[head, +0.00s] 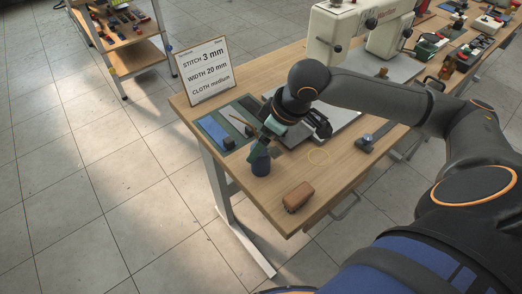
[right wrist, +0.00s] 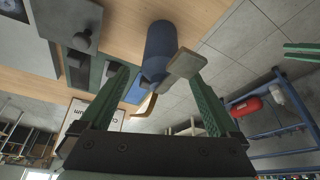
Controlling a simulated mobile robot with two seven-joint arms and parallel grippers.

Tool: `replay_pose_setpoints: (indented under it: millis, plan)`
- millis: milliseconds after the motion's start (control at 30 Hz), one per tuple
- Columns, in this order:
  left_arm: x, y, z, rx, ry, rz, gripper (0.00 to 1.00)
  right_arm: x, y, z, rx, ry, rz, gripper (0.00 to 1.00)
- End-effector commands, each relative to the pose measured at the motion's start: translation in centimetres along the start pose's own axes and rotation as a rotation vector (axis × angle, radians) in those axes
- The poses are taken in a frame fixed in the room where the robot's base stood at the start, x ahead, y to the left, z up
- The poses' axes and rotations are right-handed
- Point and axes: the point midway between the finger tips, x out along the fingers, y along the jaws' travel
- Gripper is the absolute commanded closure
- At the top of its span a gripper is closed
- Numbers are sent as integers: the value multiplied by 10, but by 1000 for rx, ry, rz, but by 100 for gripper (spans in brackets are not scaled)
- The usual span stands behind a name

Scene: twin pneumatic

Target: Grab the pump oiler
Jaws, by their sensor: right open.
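The pump oiler (head: 260,163) is a small dark blue can standing upright near the left edge of the wooden table. In the right wrist view the blue oiler (right wrist: 160,42) has a grey lever-like piece and a thin tan piece at its top. My right gripper (head: 267,136) is just above and behind the oiler in the head view, partly covering its top. In the right wrist view my right gripper (right wrist: 157,82) is open, with its green fingers on either side of the oiler's top. Contact cannot be told.
A sign (head: 203,70) stands at the table's back left corner. A mat with small items (head: 215,133) lies left of the gripper. A sewing machine (head: 335,30) stands behind.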

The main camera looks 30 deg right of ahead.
Motion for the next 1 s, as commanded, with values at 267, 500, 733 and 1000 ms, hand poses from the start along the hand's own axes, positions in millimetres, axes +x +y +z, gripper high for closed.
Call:
replay_pose_setpoints:
  millis: [267, 500, 733, 1000]
  plan:
    - [8, 3, -8, 5, 18, 9, 50, 39, -1, 1, 1, -1, -1, 4]
    - [8, 6, -8, 6, 18, 16, 50, 41, -1, 1, 0, -1, 0, 4]
    - [8, 5, -6, 8, 14, 15, 50, 41, -1, 1, 0, -1, 0, 26]
    - [8, 4, -4, 8, 10, 12, 50, 41, -1, 1, 0, -1, 0, 57]
